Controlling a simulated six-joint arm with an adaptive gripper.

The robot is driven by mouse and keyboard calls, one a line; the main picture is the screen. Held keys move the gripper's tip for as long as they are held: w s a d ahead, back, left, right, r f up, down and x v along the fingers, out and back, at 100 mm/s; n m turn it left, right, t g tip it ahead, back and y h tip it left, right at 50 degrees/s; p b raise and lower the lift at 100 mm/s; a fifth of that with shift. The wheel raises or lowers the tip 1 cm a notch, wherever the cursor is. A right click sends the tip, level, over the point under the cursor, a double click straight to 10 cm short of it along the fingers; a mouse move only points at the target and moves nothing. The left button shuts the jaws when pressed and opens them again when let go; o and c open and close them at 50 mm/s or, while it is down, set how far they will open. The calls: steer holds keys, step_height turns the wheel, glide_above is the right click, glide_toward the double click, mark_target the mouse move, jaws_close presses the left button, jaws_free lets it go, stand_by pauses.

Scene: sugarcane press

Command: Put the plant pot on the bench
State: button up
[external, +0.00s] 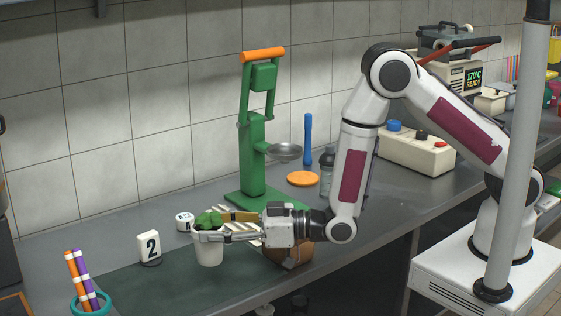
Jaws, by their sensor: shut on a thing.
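The plant pot (208,252) is a small white pot with a green leafy plant, at the lower left middle of the external view. My gripper (212,228) reaches it from the right, level with the bench, and is shut on the pot near its rim. The pot looks upright. It is over the dark mat on the grey bench (345,222); I cannot tell whether its base touches the surface.
A white block marked 2 (149,247) and a smaller white block (185,221) stand left of the pot. A green press (252,150) stands behind. A brown object (287,254) is beneath my wrist. A teal holder with sticks (92,303) is at front left. The mat (150,285) has clear room.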

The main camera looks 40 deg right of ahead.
mark_target(217, 251)
steer(key=shift+f, duration=1.1)
steer(key=shift+f, duration=0.1)
steer(key=shift+f, duration=1.95)
steer(key=shift+f, duration=0.1)
steer(key=o, duration=1.3)
steer(key=shift+f, duration=0.1)
steer(key=shift+o, duration=0.2)
steer(key=shift+r, duration=0.2)
steer(key=shift+v, duration=5.95)
